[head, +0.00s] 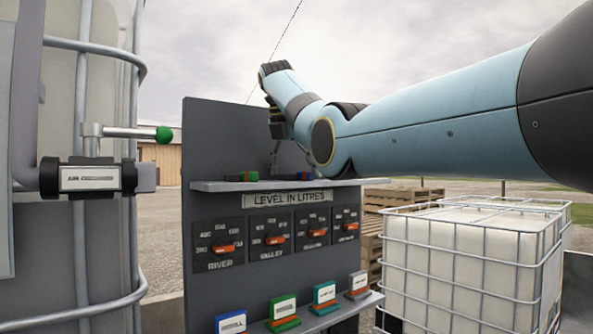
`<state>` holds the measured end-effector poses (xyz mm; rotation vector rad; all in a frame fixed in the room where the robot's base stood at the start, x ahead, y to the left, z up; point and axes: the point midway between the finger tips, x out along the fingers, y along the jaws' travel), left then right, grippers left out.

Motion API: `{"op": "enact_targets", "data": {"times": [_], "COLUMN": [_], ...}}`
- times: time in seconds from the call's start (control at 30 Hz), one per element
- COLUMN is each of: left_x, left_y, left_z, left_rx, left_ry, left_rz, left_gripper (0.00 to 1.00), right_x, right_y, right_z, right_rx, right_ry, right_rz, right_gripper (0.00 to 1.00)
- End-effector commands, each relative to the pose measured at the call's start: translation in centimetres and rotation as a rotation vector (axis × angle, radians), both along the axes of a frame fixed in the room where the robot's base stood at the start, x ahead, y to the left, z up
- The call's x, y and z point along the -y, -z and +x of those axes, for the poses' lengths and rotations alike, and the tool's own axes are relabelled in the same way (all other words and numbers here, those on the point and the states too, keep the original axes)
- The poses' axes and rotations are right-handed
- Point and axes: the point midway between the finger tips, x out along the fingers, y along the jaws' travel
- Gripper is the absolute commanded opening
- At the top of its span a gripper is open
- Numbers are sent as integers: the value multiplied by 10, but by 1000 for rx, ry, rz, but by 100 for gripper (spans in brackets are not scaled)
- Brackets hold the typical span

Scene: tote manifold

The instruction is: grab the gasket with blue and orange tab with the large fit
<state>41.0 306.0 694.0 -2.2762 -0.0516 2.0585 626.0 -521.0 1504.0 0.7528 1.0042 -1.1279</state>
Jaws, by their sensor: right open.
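My right gripper (275,158) hangs down in front of the dark panel, just above its upper shelf (330,184), and is open. Its fingers are dark and small, and the arm partly hides the shelf behind it. Small green and red pieces (241,176) lie on that shelf, left of the gripper. Part of a blue piece (294,171) shows close to the gripper, mostly hidden. I cannot tell which piece is the gasket with the blue and orange tab, nor read any fit marking. My left gripper is not in view.
The panel (215,140) carries several dials with orange pointers (275,239). A lower shelf (257,327) holds several labelled blocks, one blue (231,322). A caged white tote (460,262) stands right; a caged tank (95,90) with a green-tipped valve (163,135) stands left.

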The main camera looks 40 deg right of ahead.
Motion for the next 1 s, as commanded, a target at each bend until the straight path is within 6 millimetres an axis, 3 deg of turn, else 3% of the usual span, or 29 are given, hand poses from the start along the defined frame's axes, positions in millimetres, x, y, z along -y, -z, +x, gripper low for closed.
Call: {"op": "enact_targets", "data": {"times": [0.2, 0.47, 0.77, 1.0], "left_x": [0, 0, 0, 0], "left_y": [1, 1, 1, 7], "left_z": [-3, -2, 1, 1], "left_rx": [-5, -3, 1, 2], "left_ry": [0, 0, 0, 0], "left_rz": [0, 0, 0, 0], "left_gripper": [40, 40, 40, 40], "right_x": [0, 0, 0, 0], "right_y": [1, 1, -1, -22], "right_z": [0, 0, 0, 0], "right_rx": [0, 0, 0, 3], "right_ry": [0, 0, 1, 1], "right_rz": [0, 0, 0, 1], "right_gripper": [99, 65, 65, 65]}}
